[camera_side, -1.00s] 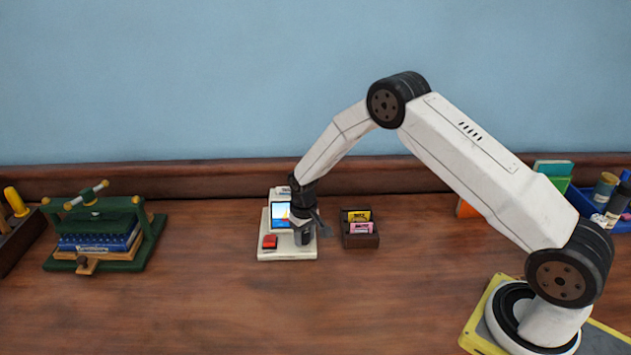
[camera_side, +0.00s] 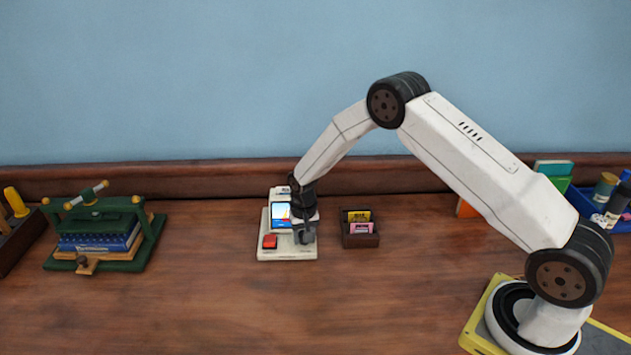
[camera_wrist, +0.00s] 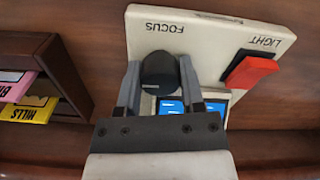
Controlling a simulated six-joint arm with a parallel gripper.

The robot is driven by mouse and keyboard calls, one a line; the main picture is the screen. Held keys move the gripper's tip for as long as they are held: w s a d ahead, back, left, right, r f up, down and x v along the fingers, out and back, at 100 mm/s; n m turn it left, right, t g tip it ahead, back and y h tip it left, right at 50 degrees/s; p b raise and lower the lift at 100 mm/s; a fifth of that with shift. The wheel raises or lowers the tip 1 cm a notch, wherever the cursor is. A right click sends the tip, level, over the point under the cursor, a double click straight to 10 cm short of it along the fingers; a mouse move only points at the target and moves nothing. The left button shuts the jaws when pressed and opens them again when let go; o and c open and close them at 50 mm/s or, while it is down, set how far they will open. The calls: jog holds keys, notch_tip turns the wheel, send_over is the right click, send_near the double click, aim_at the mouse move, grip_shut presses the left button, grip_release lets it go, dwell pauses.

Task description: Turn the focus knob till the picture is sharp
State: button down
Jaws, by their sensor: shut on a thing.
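The white viewer (camera_side: 268,252) stands on the wooden desk, with a small lit screen (camera_side: 281,212) at its back. In the wrist view the black focus knob (camera_wrist: 159,72) sits beneath the word FOCUS, between my gripper's two grey fingers. My gripper (camera_side: 304,237) is shut on the knob, pointing down at the viewer's right side. Only a strip of the blue and white picture (camera_wrist: 172,106) shows in the wrist view, so its sharpness is hard to judge. In the side view it is too small to tell.
A red LIGHT switch (camera_side: 270,241) is on the viewer, left of my gripper. A small dark wood box (camera_side: 360,240) with yellow and pink labelled cards stands just right. A green book press (camera_side: 105,240) is far left. The front desk is clear.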

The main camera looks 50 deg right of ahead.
jog(key=shift+m, duration=0.8)
jog(key=shift+c, duration=1)
grip_release()
jog(key=shift+r, duration=3.95)
jog(key=shift+s+r, duration=0.1)
